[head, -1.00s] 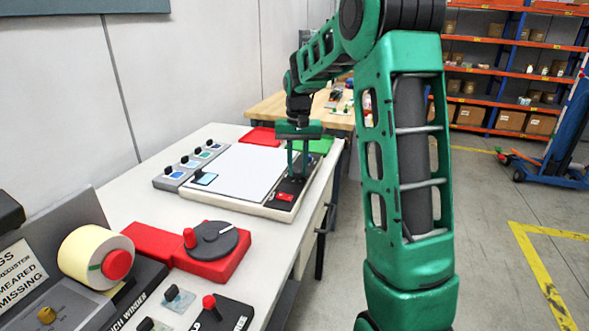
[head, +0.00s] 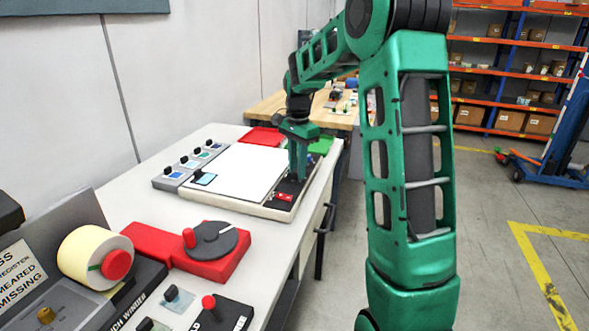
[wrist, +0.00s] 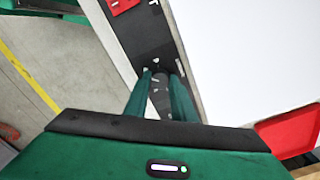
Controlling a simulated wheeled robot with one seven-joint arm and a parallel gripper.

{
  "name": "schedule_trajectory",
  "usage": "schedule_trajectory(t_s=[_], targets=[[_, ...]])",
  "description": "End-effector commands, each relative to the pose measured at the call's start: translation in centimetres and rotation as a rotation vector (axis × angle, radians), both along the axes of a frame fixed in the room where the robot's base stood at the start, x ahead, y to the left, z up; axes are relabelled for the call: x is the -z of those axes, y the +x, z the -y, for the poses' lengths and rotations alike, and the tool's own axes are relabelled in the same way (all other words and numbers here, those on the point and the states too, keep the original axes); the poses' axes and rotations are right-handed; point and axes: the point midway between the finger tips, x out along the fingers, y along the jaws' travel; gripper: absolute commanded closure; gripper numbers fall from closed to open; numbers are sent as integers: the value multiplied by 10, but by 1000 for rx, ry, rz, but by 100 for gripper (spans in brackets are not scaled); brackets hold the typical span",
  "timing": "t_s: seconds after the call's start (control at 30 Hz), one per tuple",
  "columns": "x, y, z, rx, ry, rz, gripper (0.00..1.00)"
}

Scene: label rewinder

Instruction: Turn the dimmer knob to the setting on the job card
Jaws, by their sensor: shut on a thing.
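My gripper (head: 297,175) points straight down at the black control strip (head: 268,203) along the right side of a white light panel (head: 240,168). Its green fingers are shut on a dark dimmer knob, which also shows between them in the wrist view (wrist: 160,92). Small white marks show on the strip around the knob. The fingers hide most of the knob, so its pointer setting cannot be read. A red switch (head: 284,197) sits on the strip nearer to me. I cannot make out a readable job card.
A grey box with several black knobs (head: 188,165) stands left of the panel. A red tray (head: 262,137) and a green tray (head: 321,145) lie behind it. A red base with a grey crank disc (head: 212,240) and a label roll (head: 88,256) are nearer to me.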

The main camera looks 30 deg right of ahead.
Motion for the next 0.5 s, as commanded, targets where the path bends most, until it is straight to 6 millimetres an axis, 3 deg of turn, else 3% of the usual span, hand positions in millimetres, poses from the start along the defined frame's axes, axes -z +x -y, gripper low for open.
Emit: schedule_trajectory(t_s=[0.5], targets=[[-1, 1, -1, 125, -1, 4, 99]])
